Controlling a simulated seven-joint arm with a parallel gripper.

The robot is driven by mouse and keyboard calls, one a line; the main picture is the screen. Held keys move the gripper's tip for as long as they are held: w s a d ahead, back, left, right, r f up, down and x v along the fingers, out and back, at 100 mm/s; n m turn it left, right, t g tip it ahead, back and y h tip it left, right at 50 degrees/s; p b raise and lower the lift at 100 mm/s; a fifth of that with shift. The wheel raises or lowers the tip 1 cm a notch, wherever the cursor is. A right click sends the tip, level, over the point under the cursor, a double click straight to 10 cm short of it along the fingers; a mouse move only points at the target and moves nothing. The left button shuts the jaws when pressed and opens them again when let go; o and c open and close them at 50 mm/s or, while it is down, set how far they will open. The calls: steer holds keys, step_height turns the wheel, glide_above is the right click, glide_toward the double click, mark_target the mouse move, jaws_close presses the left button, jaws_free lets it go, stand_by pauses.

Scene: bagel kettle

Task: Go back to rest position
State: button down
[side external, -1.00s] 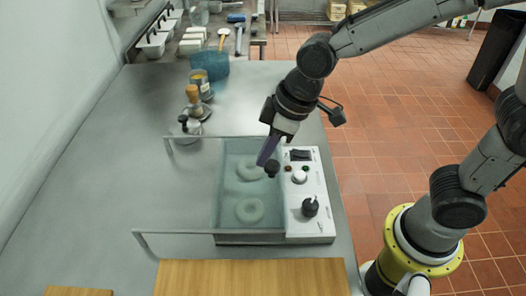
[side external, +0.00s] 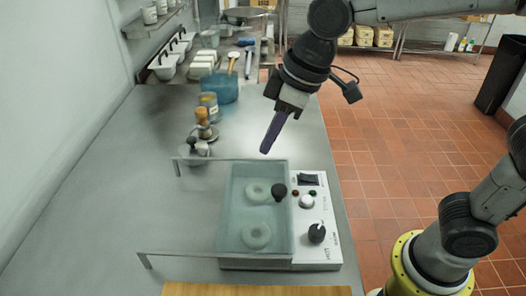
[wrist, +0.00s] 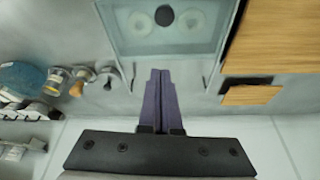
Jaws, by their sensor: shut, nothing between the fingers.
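My gripper (side external: 265,151) is in the air above the back edge of the kettle, apart from it. Its purple fingers are together and empty; they also show shut in the wrist view (wrist: 160,73). The bagel kettle (side external: 227,215) is a clear-walled bath with a white control panel (side external: 318,215) on its right. Two pale bagels, a back one (side external: 257,191) and a front one (side external: 256,235), lie in the bath.
Metal rails (side external: 190,256) stand left of the kettle. Jars (side external: 209,106), a blue tub (side external: 222,88) and white containers stand behind it. A wooden board (side external: 255,290) lies at the front edge. The counter (side external: 110,170) on the left is clear.

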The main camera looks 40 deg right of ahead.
steer(key=s+d+r+m+t, duration=0.1)
steer(key=s+d+r+m, duration=0.15)
steer(key=d, duration=0.35)
steer(key=s+d+r+m+t, duration=0.1)
steer(key=s+d+r, duration=0.1)
steer(key=s+d, duration=0.3)
steer(key=s+d+f+m+h, duration=0.2)
steer(key=s+d+f+m, duration=0.1)
steer(key=s+d+f, duration=0.3)
steer(key=s+f, duration=0.1)
steer(key=s, duration=0.1)
steer(key=shift+s+f+m, duration=0.3)
steer(key=shift+s+m, duration=0.05)
stand_by(0.5)
